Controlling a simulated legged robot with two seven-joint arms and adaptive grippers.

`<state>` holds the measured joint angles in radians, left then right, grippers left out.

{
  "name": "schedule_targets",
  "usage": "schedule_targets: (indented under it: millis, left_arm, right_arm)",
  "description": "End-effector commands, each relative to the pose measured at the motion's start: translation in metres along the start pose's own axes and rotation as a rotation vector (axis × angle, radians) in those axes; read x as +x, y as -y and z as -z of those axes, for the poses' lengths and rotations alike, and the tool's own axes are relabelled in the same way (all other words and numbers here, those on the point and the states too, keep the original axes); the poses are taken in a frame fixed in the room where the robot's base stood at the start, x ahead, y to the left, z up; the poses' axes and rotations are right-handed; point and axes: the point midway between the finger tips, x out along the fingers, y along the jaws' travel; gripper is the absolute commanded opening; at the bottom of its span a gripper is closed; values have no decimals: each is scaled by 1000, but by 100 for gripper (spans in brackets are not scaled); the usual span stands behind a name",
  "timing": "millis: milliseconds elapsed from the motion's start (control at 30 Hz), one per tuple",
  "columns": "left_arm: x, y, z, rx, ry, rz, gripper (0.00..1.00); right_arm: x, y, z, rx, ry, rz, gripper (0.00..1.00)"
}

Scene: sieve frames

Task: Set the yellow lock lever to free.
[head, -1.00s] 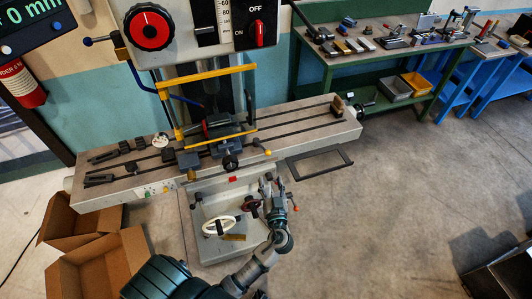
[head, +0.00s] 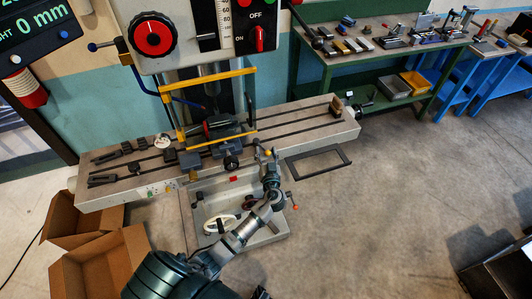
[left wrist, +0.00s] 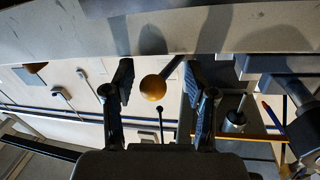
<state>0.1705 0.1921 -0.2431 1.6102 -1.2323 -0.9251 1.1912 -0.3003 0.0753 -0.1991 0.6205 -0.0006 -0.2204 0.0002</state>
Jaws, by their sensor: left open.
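The yellow lock lever shows in the left wrist view as a yellow ball knob (left wrist: 153,87) on a dark rod that runs up and to the right. My left gripper (left wrist: 158,80) is open, with one finger on each side of the knob and a visible gap on both sides. In the head view my left gripper (head: 265,154) is at the front edge of the machine table, where it largely covers the lever. I cannot tell how deep the knob sits between the fingers. My right gripper is not in view.
The long grey machine table (head: 300,127) carries a vise (head: 215,130) behind a yellow guard frame (head: 210,73). A white handwheel (head: 217,224) is below, and a dark rectangular frame (head: 318,161) is at the right. Cardboard boxes (head: 108,258) stand at lower left.

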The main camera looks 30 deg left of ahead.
Motion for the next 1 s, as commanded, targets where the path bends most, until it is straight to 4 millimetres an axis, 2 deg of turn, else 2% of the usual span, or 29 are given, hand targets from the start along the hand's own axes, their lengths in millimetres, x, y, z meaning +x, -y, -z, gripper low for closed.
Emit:
schedule_targets:
  millis: [33, 200, 267, 567, 900, 933, 1000]
  left_arm:
    - [-1, -1, 0, 0, 0, -1, 57]
    - [-1, -1, 1, 0, -1, -1, 14]
    - [-1, -1, 1, -1, -1, -2, 0]
    - [0, -2, 0, -4, 0, 0, 0]
    - [4, -7, -1, -6, 12, 72, 0]
    - [4, -8, -1, -6, 13, 82, 0]
    - [5, -10, -2, -7, 19, 108, 0]
  right_arm:
    - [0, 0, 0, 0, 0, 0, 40]
    - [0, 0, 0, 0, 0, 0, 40]
    - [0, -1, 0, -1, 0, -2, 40]
    - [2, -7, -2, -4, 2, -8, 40]
    - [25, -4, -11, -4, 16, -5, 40]
    - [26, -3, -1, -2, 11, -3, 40]
    - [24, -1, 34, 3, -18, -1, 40]
